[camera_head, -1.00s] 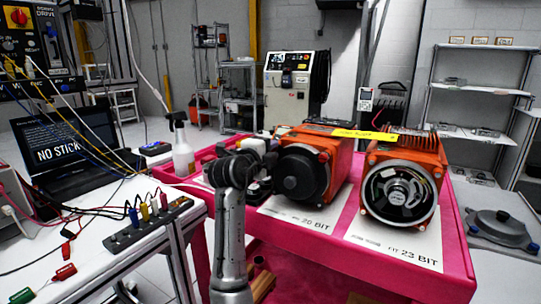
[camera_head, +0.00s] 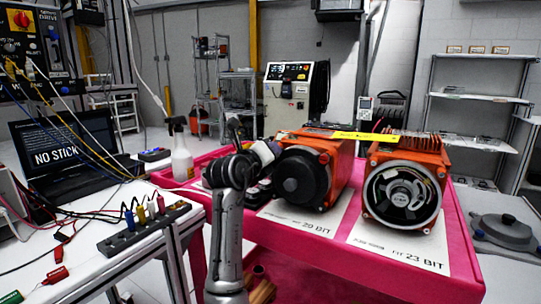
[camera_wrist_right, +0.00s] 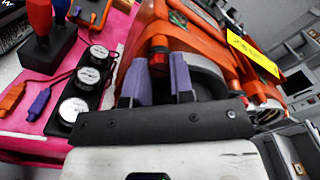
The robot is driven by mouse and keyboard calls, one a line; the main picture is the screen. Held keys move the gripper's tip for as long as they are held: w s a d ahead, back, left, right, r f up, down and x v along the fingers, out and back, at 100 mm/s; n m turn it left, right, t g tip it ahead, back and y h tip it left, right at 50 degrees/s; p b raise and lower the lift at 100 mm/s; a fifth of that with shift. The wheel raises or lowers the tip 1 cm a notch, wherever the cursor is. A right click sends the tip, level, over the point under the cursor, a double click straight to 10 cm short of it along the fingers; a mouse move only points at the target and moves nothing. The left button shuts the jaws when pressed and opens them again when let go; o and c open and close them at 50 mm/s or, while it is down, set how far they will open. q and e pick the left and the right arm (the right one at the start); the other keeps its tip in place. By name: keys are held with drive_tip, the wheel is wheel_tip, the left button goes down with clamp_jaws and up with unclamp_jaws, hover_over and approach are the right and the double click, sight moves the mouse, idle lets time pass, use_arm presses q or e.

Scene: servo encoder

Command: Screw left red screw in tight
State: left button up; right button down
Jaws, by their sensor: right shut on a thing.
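The orange motor marked 20 BIT (camera_head: 335,165), with a black round cover (camera_head: 299,178) on its front, stands on the pink table. My right arm reaches up to its left side, and my right gripper (camera_head: 268,152) is at that side. In the right wrist view, the purple fingers of the right gripper (camera_wrist_right: 159,80) are shut on a red screw (camera_wrist_right: 158,60) beside the orange motor body (camera_wrist_right: 196,30). The screw's lower part is hidden, so its depth cannot be told. In the head view the screw is hidden. My left gripper is not in view.
A second orange motor (camera_head: 410,160), open at the front, stands to the right. A yellow label (camera_head: 365,135) lies across the motor tops. A spray bottle (camera_head: 181,155) stands behind.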

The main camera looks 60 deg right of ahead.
drive_tip(key=shift+a+r+m, duration=0.1)
drive_tip(key=shift+r+m, duration=0.1)
drive_tip(key=shift+m, duration=0.5)
drive_tip(key=c, duration=1.3)
unclamp_jaws()
drive_tip(key=shift+o, duration=0.3)
drive_tip(key=shift+a+f, duration=0.15)
drive_tip(key=a+p, duration=0.4)
drive_tip(key=a, duration=1)
drive_tip(key=shift+p, duration=0.4)
